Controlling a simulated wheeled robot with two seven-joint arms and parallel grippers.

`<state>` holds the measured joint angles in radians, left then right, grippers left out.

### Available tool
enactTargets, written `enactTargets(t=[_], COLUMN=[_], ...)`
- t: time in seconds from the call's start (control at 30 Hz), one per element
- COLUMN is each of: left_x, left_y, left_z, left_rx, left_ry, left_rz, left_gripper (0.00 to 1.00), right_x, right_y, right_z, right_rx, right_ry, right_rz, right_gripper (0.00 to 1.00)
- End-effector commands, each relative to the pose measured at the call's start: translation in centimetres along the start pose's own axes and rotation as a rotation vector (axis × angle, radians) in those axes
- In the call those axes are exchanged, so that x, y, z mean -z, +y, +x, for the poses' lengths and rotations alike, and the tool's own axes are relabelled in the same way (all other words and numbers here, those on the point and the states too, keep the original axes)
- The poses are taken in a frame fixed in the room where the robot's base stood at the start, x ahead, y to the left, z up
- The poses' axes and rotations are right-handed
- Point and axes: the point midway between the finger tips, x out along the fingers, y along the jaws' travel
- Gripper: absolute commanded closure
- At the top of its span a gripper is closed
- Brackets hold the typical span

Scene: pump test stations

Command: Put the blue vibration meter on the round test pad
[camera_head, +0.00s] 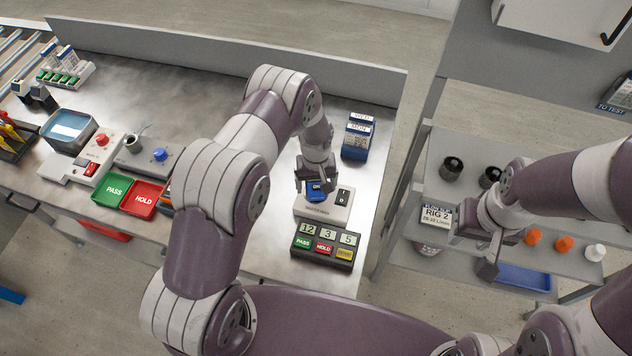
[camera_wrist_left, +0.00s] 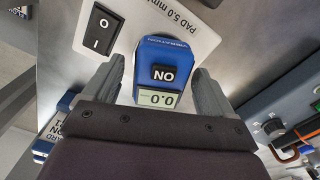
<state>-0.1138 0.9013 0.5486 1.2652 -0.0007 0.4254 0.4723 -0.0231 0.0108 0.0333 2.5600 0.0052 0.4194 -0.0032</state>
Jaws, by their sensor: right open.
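The blue vibration meter (camera_head: 316,191) is at the light-grey test station (camera_head: 318,212) on the bench, beside a black rocker switch. In the left wrist view the meter (camera_wrist_left: 160,62) shows its ON button and a 0.0 display. My left gripper (camera_head: 314,178) is over it, with one finger on each side. In the left wrist view the left gripper (camera_wrist_left: 160,80) is open, with narrow gaps beside the meter. The round test pad is hidden, so I cannot tell exactly how the meter rests on it. My right gripper (camera_head: 478,242) is open over the right shelf cart.
A panel with number tiles and PASS, HOLD buttons (camera_head: 325,246) stands in front of the station. A blue day-label box (camera_head: 356,137) is behind it. Green and red trays (camera_head: 143,198) lie left. A RIG 2 card (camera_head: 437,215) is beside my right gripper.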

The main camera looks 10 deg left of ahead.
Motion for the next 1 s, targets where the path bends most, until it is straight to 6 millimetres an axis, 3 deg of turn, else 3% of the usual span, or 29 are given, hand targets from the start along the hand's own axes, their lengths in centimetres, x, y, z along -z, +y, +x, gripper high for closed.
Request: enactTargets(t=[0.13,0.23,0.5,0.77,0.87,1.0], left_x=[0.0,0.1,0.1,-0.5,-3.0,-9.1], left_y=[0.0,0.1,0.1,-0.5,-2.5,-6.7], left_z=[-0.8,-1.8,-8.7,-13.1,-16.5,-20.6], left_rx=[0.0,-0.002,-0.002,-0.003,-0.014,-0.026], left_ry=[0.001,0.004,0.004,0.007,0.03,0.079], left_rz=[0.0,0.0,0.0,0.017,0.09,0.236], left_gripper=[0.15,0.15,0.15,0.15,0.15,0.15], right_x=[0.1,0.0,-0.3,-0.4,-0.3,-0.3], right_y=[0.0,0.0,0.0,0.0,0.0,0.0], right_z=[-0.7,0.4,2.5,3.0,3.0,3.0], right_rx=[0.0,0.0,0.0,0.0,0.0,0.0], right_ry=[0.0,0.0,0.0,0.0,0.0,0.0], right_rz=[0.0,0.0,0.0,0.0,0.0,0.0], right_gripper=[0.57,0.57,0.57,0.57,0.57,0.57])
